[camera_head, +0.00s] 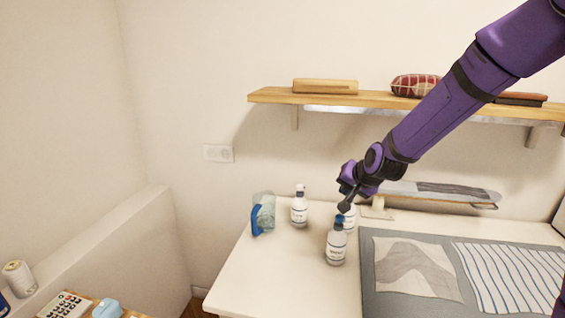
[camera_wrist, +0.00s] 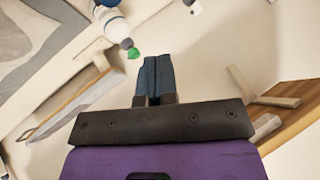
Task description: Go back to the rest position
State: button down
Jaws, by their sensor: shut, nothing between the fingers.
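My gripper (camera_head: 345,204) hangs at the end of my purple arm, close above the white bottles on the table. In the wrist view its two dark fingers (camera_wrist: 155,76) are together with nothing between them. A white bottle (camera_head: 336,246) with a dark blue top stands just below the gripper in the head view. Another bottle (camera_head: 350,219) stands partly hidden behind it and the gripper.
A white table (camera_head: 280,262) carries another white bottle (camera_head: 299,210), a blue and clear bottle (camera_head: 261,214), and a grey mat (camera_head: 376,296) with cloths. A wooden shelf (camera_head: 270,96) with a wooden block (camera_head: 325,86) and a plaid cushion (camera_head: 410,84) runs along the wall behind my arm.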

jog(key=s+d+r+n+g+h, duration=0.1)
jog(key=s+r, duration=0.4)
jog(key=s, duration=0.7)
jog(key=s+d+r+n+g, duration=0.1)
jog(key=s+r, duration=0.5)
jog(key=s, duration=0.6)
jog(key=s+d+r+n+g+h, duration=0.1)
jog(key=s+d+r+n, duration=0.2)
jog(key=s, duration=0.9)
notch_tip(320, 180, up, 3)
jog(key=shift+s+d+r+h, duration=0.2)
jog(key=shift+s+d+h, duration=0.15)
jog(key=shift+d, duration=0.25)
jog(key=m+t+y, duration=0.3)
jog(key=m, duration=0.2)
send_over(342, 216)
notch_tip(342, 216, down, 16)
jog(key=shift+f, duration=4.05)
